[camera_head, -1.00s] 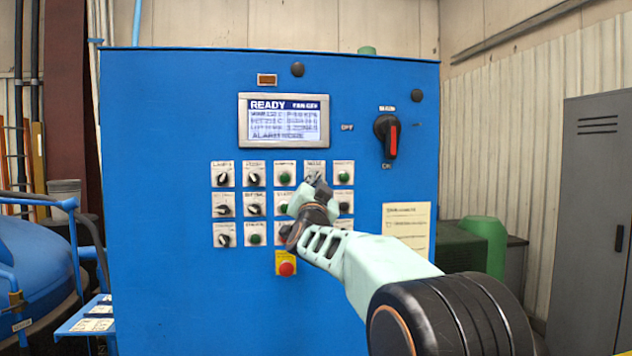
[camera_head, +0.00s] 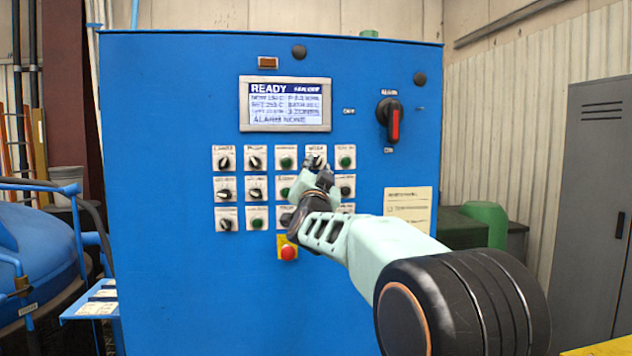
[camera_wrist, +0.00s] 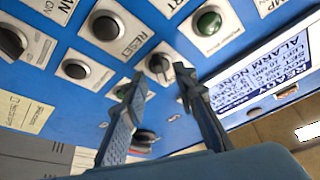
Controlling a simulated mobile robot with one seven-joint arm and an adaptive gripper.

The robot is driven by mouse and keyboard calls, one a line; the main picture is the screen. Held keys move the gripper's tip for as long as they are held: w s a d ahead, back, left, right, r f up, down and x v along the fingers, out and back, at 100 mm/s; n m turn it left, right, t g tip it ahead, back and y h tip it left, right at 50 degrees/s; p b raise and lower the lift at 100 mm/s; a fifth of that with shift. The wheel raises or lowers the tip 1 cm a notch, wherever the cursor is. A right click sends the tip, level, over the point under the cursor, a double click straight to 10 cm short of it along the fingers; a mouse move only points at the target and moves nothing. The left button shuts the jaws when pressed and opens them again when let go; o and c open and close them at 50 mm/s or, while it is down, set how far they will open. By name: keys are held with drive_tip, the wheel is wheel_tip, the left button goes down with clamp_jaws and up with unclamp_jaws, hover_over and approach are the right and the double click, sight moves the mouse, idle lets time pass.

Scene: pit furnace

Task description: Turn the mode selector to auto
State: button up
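The mode selector (camera_head: 316,161) is a black knob on a white plate, in the top row of the blue panel, fourth from the left. In the wrist view the knob (camera_wrist: 158,64) sits just past my fingertips, its pointer setting too small to read. My gripper (camera_head: 320,168) is at the panel just below the selector and partly covers its plate. In the wrist view my gripper (camera_wrist: 160,74) is open, with one finger on each side of the knob and nothing held. Whether the fingers touch the knob, I cannot tell.
A green start button (camera_wrist: 208,21) and a black reset button (camera_wrist: 105,27) sit close by. The display (camera_head: 287,104) reads READY and ALARM NONE. A red-handled main switch (camera_head: 390,119) is at upper right, and a red emergency button (camera_head: 288,252) is below my gripper.

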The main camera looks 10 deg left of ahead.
drive_tip(key=v, duration=1)
drive_tip(key=shift+s, duration=0.3)
